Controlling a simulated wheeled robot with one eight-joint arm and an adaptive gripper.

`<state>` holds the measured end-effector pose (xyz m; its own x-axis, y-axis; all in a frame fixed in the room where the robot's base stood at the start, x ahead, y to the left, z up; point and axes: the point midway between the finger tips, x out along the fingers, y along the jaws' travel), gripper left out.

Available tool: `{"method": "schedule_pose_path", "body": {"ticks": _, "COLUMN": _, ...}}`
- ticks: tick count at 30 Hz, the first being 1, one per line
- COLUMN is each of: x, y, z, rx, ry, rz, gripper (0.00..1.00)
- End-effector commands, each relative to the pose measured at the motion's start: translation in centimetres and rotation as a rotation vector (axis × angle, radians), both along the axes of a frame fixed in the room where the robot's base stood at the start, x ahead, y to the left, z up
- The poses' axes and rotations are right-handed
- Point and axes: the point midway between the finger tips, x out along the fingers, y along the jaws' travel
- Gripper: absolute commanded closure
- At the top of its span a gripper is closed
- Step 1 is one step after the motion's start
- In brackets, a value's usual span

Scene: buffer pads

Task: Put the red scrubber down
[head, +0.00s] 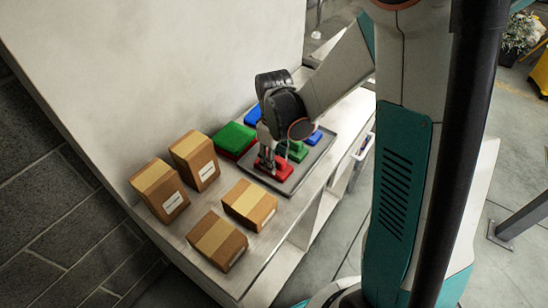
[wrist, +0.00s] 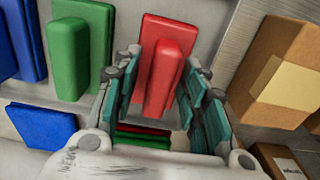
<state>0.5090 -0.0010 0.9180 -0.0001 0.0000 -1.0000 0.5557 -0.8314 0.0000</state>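The red scrubber (head: 283,172) rests on the grey tray (head: 291,188) at its near end, as far as the head view shows. My gripper (head: 267,164) reaches down over it. In the wrist view the red scrubber (wrist: 160,88) has a flat base and a raised handle. The handle stands between the two fingers of my gripper (wrist: 161,76), with a small gap showing at each side. The gripper looks open around it. The far part of the base is in view; the fingers hide some of its sides.
A green scrubber (wrist: 75,55) and a blue scrubber (wrist: 28,40) lie beside it on the tray. Green (head: 235,135) and blue (head: 253,114) pads lie behind the tray by the wall. Several cardboard boxes (head: 217,240) stand left on the counter. The tray is close to the counter's front edge.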

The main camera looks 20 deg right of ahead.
Motion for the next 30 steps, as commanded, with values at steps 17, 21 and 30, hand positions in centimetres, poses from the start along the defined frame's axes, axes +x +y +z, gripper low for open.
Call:
{"method": "schedule_pose_path", "body": {"ticks": 17, "x": 0.0, "y": 0.0, "z": 9.4, "rx": 0.000, "ry": 0.000, "rz": 0.000, "gripper": 0.60}}
{"method": "schedule_pose_path", "body": {"ticks": 21, "x": 0.0, "y": 0.0, "z": 11.2, "rx": 0.000, "ry": 0.000, "rz": 0.000, "gripper": 0.60}}
{"method": "schedule_pose_path", "body": {"ticks": 30, "x": -0.8, "y": 0.0, "z": 13.6, "rx": 0.001, "ry": -0.032, "rz": -0.030, "gripper": 0.60}}
